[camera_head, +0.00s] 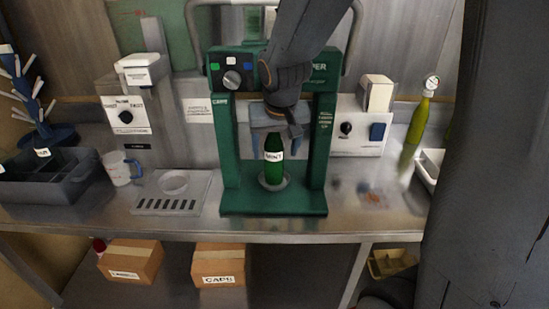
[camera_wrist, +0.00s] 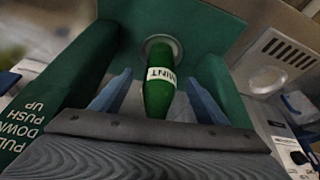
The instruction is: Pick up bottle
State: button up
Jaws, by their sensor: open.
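A dark green bottle with a white "MINT" label (camera_head: 273,168) stands upright on the round pad of the green capper (camera_head: 230,200), between its two posts. In the wrist view the bottle (camera_wrist: 158,98) points up toward the camera, its foot on the round pad. My gripper (camera_head: 275,150) hangs from above between the posts, fingers apart. In the wrist view its blue-grey fingers (camera_wrist: 158,100) lie to either side of the bottle, with gaps showing. The bottle's top is partly hidden by the gripper in the head view.
The capper's posts stand close on both sides of my gripper. A mug (camera_head: 121,168) and a drip tray (camera_head: 172,192) sit to the left. A yellow-green bottle with a gauge (camera_head: 417,122) stands to the right. Cardboard boxes (camera_head: 218,266) lie below the bench.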

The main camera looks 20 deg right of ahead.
aim_at(274, 153)
jog(key=shift+w+p+x, duration=0.25)
jog(key=shift+p+x, duration=0.15)
jog(key=shift+x, duration=1.3)
jog(key=shift+r, duration=0.15)
jog(key=c, duration=1.6)
